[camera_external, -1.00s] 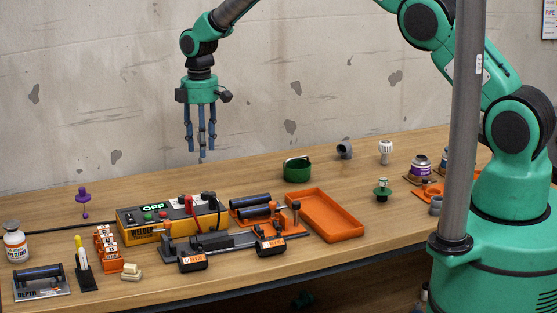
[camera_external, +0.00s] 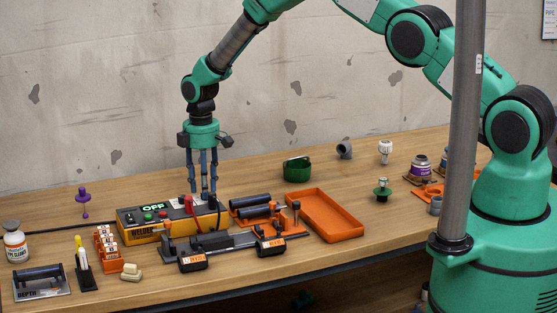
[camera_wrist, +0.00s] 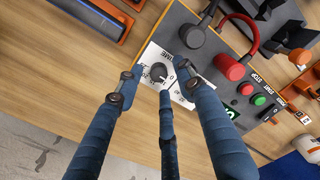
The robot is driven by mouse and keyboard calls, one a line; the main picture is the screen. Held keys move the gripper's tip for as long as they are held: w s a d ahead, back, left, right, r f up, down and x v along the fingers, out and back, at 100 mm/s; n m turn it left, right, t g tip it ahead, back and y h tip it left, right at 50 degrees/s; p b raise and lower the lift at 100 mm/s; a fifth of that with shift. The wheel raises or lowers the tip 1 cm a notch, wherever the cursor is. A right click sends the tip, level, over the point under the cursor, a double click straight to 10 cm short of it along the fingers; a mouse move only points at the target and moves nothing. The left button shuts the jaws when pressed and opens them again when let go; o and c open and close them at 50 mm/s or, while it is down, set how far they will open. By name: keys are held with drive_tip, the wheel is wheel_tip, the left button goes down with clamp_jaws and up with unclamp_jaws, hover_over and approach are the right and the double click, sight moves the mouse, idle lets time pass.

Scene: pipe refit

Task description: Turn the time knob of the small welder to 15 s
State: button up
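The small welder (camera_external: 140,236) is a yellow box with a dark panel at the left middle of the bench; its green display (camera_external: 152,208) reads OFF. In the wrist view its time knob (camera_wrist: 158,71) is a small dark dial on a white scale plate (camera_wrist: 150,52). The numbers are too small to read surely, so I cannot tell the setting. My gripper (camera_wrist: 158,80) has three blue fingers, open, with tips spread around the knob and apart from it. In the external view my gripper (camera_external: 203,192) points straight down over the right end of the welder, hiding the knob.
Beside the knob stand a black plug (camera_wrist: 192,36) and a red plug (camera_wrist: 229,66) with cables. Green (camera_wrist: 259,99) and red (camera_wrist: 277,86) buttons lie further along the panel. An orange tray (camera_external: 325,232) and a pipe clamp (camera_external: 225,243) are close by.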

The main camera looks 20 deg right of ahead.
drive_tip(key=shift+f, duration=0.65)
clamp_jaws()
